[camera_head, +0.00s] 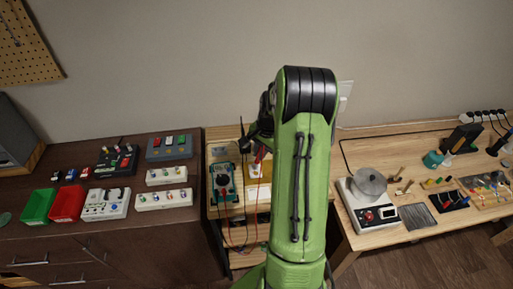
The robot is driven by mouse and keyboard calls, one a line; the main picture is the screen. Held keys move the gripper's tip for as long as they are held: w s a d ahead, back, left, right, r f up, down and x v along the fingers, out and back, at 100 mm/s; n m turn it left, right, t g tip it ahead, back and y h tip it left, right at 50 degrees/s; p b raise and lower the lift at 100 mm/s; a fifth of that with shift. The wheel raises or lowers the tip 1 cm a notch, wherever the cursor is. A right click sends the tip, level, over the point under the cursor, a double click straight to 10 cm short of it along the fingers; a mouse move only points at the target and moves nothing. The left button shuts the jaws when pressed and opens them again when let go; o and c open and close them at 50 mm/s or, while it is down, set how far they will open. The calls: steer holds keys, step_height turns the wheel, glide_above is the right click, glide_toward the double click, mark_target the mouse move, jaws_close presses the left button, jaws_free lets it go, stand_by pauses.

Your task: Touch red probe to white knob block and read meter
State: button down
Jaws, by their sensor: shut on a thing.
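My gripper (254,143) hangs over the middle wooden bench, partly hidden by my green arm. It is shut on the red probe (258,158), which points down and a little left. Just below is a yellow block with a small white top part (254,170), likely the white knob block; my arm covers its right side. I cannot tell whether the probe tip touches it. The green multimeter (223,186) with a round dark dial lies left of the block. Its reading is too small to make out. A thin red lead runs over the bench front.
On the dark cabinet at left stand green (39,206) and red bins (69,203), white knob strips (165,198) and control boxes. The right bench holds a scale with a metal pot (369,182) and several tools. My arm hides the bench's right part.

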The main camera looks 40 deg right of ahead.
steer(key=shift+f+b, duration=0.95)
steer(key=shift+f, duration=0.75)
steer(key=shift+f+b, duration=0.35)
steer(key=shift+f, duration=0.25)
stand_by(1.6)
steer(key=shift+r, duration=0.1)
step_height(320, 180, up, 6)
steer(key=p, duration=0.5)
stand_by(0.4)
